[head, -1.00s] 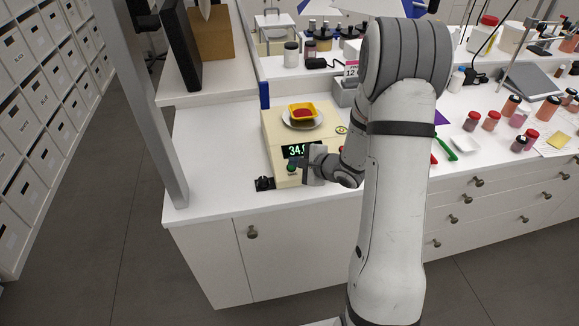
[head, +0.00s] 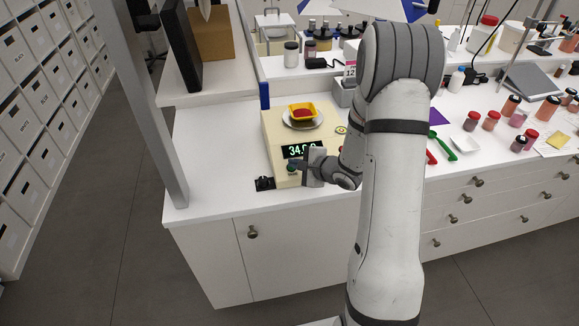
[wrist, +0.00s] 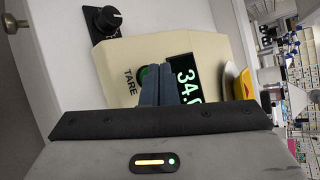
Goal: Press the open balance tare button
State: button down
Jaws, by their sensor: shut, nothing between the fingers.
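The balance (head: 272,128) is a cream, box-shaped unit on the white counter. On its pan (head: 301,119) sits a yellow dish (head: 302,110) with red powder. Its lit display (head: 302,150) reads 34 and further digits that are partly covered. The green tare button (head: 292,169) is on the front, and it also shows in the wrist view (wrist: 142,84) beside the word TARE, partly hidden by the fingers. My gripper (head: 295,163) is shut and empty, with its fingertips right at the button. In the wrist view the fingers (wrist: 158,72) overlap the button; I cannot tell whether they touch it.
A black knob (head: 264,183) stands left of the balance at the counter's front edge. A blue upright object (head: 264,96) is behind it. Jars (head: 490,121), a white dish (head: 465,145) and a green scoop (head: 441,142) lie to the right.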

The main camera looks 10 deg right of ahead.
jog(key=shift+w+f, duration=0.15)
jog(key=shift+f, duration=0.15)
jog(key=shift+r, duration=0.1)
dwell(0.3)
jog(key=shift+s+r+p, duration=0.35)
jog(key=shift+r+p, duration=0.4)
jog(key=shift+p, duration=0.35)
jog(key=shift+r, duration=0.1)
jog(key=r+p, duration=0.1)
jog(key=s+r+p, duration=0.1)
jog(key=r+p, duration=0.1)
jog(key=shift+s+r+p, duration=0.3)
jog(key=shift+r+p, duration=0.05)
jog(key=shift+r, duration=0.25)
jog(key=shift+s+r+p, duration=0.25)
jog(key=shift+r+p, duration=0.1)
jog(key=shift+r, duration=0.25)
